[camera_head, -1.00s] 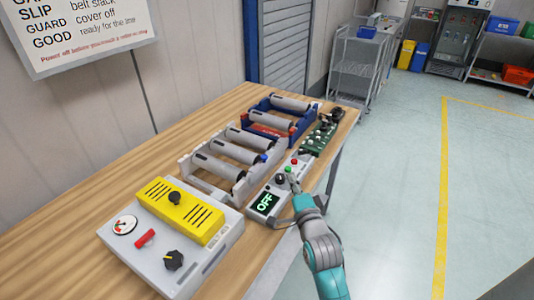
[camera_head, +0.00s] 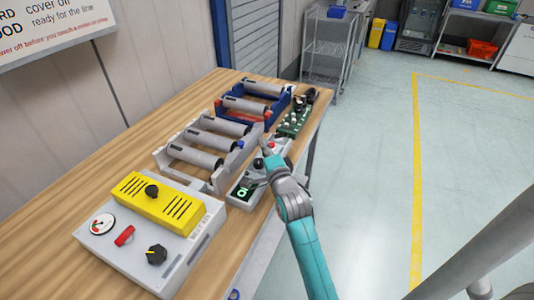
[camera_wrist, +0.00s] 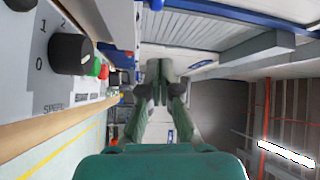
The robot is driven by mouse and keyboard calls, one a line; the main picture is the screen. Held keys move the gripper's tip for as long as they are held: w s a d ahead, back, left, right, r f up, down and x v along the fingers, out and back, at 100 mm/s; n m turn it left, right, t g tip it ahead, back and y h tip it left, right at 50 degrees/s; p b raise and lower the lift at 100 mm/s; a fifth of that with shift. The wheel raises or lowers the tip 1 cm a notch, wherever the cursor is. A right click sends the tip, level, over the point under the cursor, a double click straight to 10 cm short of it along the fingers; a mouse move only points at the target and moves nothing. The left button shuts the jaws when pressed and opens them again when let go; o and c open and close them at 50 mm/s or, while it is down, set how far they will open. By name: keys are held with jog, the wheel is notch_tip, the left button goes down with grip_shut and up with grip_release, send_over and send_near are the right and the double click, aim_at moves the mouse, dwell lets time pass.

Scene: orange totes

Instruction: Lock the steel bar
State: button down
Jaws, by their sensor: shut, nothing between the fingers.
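Several grey rollers with dark ends lie in a pale frame (camera_head: 214,184) and a blue frame (camera_head: 278,120) on the table. I cannot tell which part is the steel bar; a long grey beam (camera_wrist: 262,46) crosses the upper right of the wrist view. My gripper (camera_head: 264,145) is above the control box (camera_head: 236,195), close to the pale frame's right end. In the wrist view my gripper (camera_wrist: 160,72) is shut and empty. The box's black knob (camera_wrist: 70,54), green button (camera_wrist: 97,66) and red button (camera_wrist: 104,72) are left of it. My gripper partly hides the box and its display.
A grey unit (camera_head: 185,243) with a yellow cover (camera_head: 160,203), gauge and knobs stands at the near end of the table (camera_head: 50,220). A green circuit board (camera_head: 293,121) lies beyond the control box. The floor (camera_head: 380,170) to the right is open.

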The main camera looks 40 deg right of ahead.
jog(key=x, duration=0.4)
jog(key=shift+w+d+r, duration=0.1)
jog(key=shift+w+d, duration=0.05)
jog(key=shift+w, duration=0.2)
jog(key=shift+a+f, duration=0.15)
jog(key=shift+a, duration=0.45)
jog(key=shift+a+f, duration=0.15)
jog(key=shift+a, duration=0.5)
jog(key=shift+w+a+f, duration=0.1)
jog(key=shift+a+f, duration=0.1)
jog(key=shift+a, duration=0.55)
